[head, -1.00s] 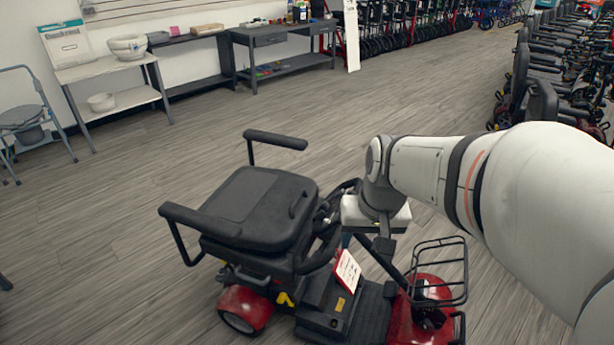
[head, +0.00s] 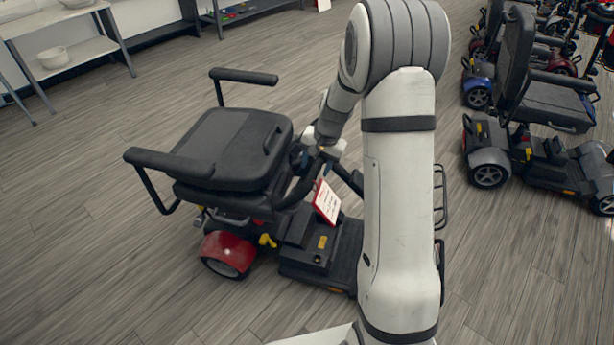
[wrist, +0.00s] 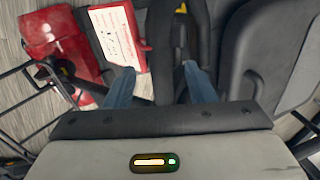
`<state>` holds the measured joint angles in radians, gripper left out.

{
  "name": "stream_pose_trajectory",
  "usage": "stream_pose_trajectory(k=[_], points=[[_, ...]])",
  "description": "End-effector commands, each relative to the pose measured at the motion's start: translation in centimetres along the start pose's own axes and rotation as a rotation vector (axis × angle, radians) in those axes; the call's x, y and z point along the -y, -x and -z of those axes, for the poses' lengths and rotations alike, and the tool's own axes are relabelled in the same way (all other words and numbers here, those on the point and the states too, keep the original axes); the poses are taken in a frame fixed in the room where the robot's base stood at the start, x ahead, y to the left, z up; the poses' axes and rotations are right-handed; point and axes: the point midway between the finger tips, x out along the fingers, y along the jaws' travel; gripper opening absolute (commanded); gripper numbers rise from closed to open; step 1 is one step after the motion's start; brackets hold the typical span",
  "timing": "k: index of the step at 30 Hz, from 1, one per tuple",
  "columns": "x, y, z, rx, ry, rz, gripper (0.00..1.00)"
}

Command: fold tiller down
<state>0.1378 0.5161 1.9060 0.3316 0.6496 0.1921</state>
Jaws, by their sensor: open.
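The red and black scooter stands in the middle of the head view, its black seat (head: 232,145) at the left and its red rear fender (head: 228,252) below. The black tiller (head: 298,188) leans toward the seat, with a red-edged white card (head: 327,202) beside it. My arm hides much of the scooter's front. In the wrist view, my gripper (wrist: 160,74) is open, its two blue fingers pointing at the black tiller loop (wrist: 180,28). The loop's lower part lies between or just beyond the fingertips; I cannot tell whether they touch. The card (wrist: 116,38) is by the left finger.
The front basket (wrist: 22,90) and red front cover (wrist: 52,40) are left in the wrist view; the seat (wrist: 262,55) is close on the right. Other scooters (head: 530,150) stand at the right of the head view. A shelf (head: 75,60) is at the back left. The floor at left is clear.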

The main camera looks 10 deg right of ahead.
Motion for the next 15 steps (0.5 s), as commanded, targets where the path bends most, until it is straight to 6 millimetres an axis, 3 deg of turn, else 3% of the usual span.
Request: stream_pose_trajectory(k=[6, 15], points=[[-0.1, -3.5, 0.0, 0.002, 0.001, -0.001, 0.49], [-0.1, -4.8, 0.0, -0.001, 0.002, -0.001, 0.49]])
